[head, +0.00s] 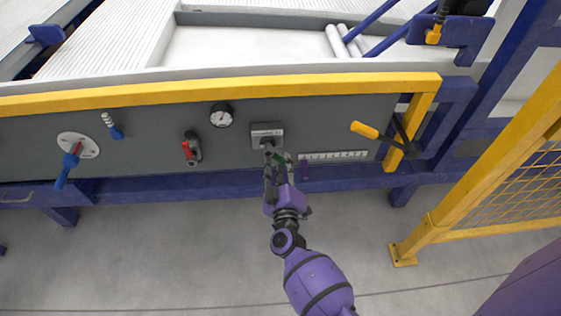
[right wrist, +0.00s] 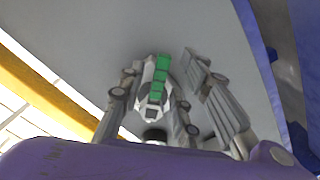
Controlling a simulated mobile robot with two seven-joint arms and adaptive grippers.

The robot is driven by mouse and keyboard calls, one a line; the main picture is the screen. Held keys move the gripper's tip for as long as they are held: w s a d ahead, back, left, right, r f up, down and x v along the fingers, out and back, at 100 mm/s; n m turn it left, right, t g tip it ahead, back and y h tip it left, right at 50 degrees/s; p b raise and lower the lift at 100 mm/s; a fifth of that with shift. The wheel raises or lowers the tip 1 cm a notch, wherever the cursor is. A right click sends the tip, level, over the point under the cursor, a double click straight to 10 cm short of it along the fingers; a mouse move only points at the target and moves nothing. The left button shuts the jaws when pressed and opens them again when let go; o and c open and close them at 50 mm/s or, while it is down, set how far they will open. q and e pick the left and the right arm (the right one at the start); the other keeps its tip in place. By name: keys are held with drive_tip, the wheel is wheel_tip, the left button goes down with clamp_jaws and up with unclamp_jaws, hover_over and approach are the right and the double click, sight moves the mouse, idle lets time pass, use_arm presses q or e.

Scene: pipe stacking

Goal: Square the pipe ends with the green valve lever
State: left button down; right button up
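The green valve lever (head: 280,157) shows as a small green piece just below a grey valve block (head: 267,136) on the front panel. It is partly hidden by my right gripper (head: 279,170). In the right wrist view the green lever (right wrist: 158,80) lies between the grey fingers of my right gripper (right wrist: 165,85). The fingers stand apart, with room visible on the lever's right side; I cannot tell whether any finger touches it. No pipe ends show clearly at the lever. My left gripper is not in view.
The panel also carries a blue-handled lever (head: 70,168), a red switch (head: 191,148), a gauge (head: 221,115), a white scale strip (head: 333,156) and a yellow-handled lever (head: 366,131). Pale pipes (head: 345,40) lie behind. A yellow mesh fence (head: 500,185) stands at right. Floor in front is clear.

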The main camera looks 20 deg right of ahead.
drive_tip(key=shift+x, duration=0.9)
clamp_jaws()
